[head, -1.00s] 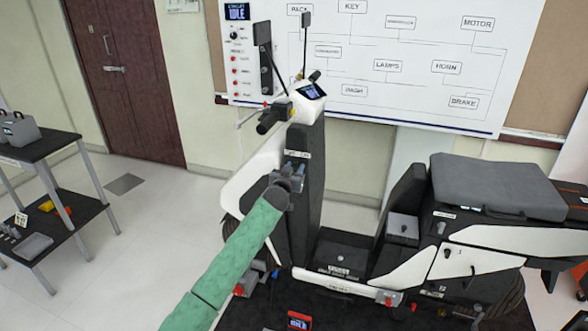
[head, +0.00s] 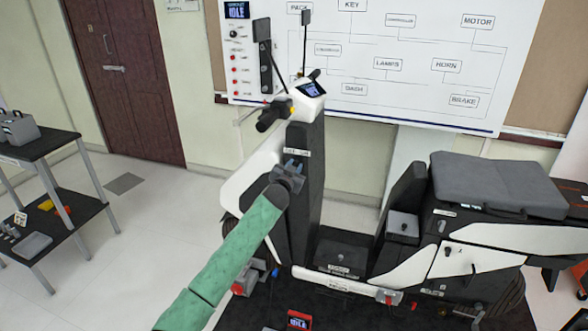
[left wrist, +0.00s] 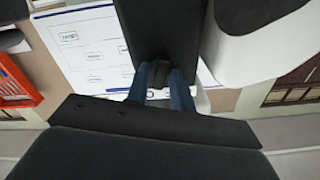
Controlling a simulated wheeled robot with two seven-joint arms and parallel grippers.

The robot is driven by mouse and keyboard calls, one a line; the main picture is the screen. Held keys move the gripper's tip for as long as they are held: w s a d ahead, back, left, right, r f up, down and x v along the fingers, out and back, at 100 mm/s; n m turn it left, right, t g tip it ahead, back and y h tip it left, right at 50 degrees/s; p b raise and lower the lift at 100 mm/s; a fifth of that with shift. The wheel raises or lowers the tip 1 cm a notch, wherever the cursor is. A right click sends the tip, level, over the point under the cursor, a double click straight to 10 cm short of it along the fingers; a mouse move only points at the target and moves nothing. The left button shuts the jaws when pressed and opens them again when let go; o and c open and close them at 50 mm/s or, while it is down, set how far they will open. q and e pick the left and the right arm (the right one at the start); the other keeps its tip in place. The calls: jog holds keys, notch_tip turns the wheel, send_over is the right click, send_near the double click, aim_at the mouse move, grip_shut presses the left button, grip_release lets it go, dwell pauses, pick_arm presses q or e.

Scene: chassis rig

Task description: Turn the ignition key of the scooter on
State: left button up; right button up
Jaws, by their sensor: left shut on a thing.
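The scooter (head: 305,200) stands with its dark front column and white leg shield in the middle of the head view. My left gripper (head: 293,166), on a green-sleeved arm, is at the upper part of this column, just below a small white label. In the left wrist view its two blue fingers (left wrist: 161,85) are shut on a small dark key (left wrist: 159,66) at the dark column face. The key is hidden by the gripper in the head view. My right gripper is not in view.
The handlebar (head: 270,117) and dash screen (head: 312,89) are above my left gripper. The scooter's seat (head: 495,186) is at the right. A labelled wiring board (head: 400,100) is on the wall behind. A side table (head: 38,146) stands at the far left.

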pick_arm(q)
jog(key=m, duration=0.8)
jog(key=shift+d+b, duration=0.1)
jog(key=shift+b, duration=0.2)
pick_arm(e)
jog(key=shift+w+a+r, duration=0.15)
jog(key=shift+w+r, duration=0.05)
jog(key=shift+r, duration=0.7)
pick_arm(q)
jog(key=shift+m, duration=0.3)
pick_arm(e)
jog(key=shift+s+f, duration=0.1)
